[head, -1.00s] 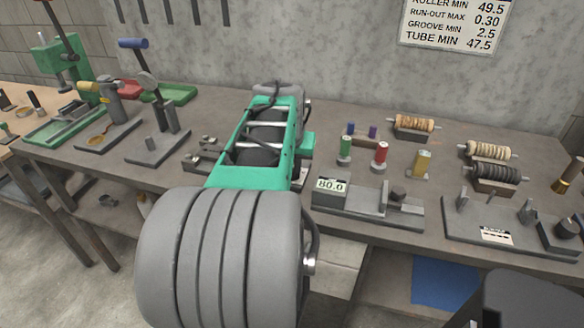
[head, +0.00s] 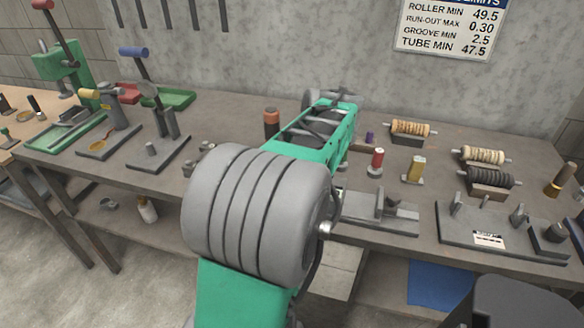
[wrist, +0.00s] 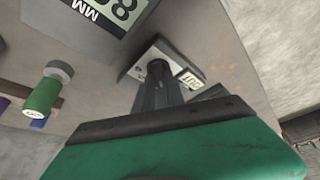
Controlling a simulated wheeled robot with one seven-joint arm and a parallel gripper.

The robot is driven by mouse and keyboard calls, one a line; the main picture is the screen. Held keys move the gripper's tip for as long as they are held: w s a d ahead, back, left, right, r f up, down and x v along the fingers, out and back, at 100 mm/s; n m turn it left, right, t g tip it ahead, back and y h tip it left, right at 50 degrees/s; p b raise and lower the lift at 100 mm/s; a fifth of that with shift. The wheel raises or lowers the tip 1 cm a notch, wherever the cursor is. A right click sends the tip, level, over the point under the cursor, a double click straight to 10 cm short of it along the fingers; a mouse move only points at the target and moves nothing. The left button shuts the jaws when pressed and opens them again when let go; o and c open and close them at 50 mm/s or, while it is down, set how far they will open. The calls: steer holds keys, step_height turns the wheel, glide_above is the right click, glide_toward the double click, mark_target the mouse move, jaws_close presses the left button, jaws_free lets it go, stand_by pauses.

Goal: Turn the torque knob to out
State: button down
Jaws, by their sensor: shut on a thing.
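In the wrist view a small pale plate (wrist: 149,52) on the bench carries a dark knob (wrist: 157,66), which I take to be the torque knob. A small label (wrist: 191,80) sits at its right end; its lettering looks like OUT turned over. My gripper (wrist: 157,88) has its dark fingers closed around the knob and hides most of it, so I cannot read which way it points. In the head view my own arm covers the gripper and the knob.
A gauge display (wrist: 112,14) and a green-capped plug (wrist: 43,95) are near the knob. Tools stand at left.

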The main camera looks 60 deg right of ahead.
steer(key=shift+n, duration=0.5)
steer(key=c, duration=1.4)
jaws_free()
steer(key=d+p+v, duration=0.1)
steer(key=v, duration=0.6)
steer(key=shift+s+a+r+p, duration=0.25)
steer(key=shift+a+r+p, duration=0.05)
steer(key=shift+a+r, duration=0.1)
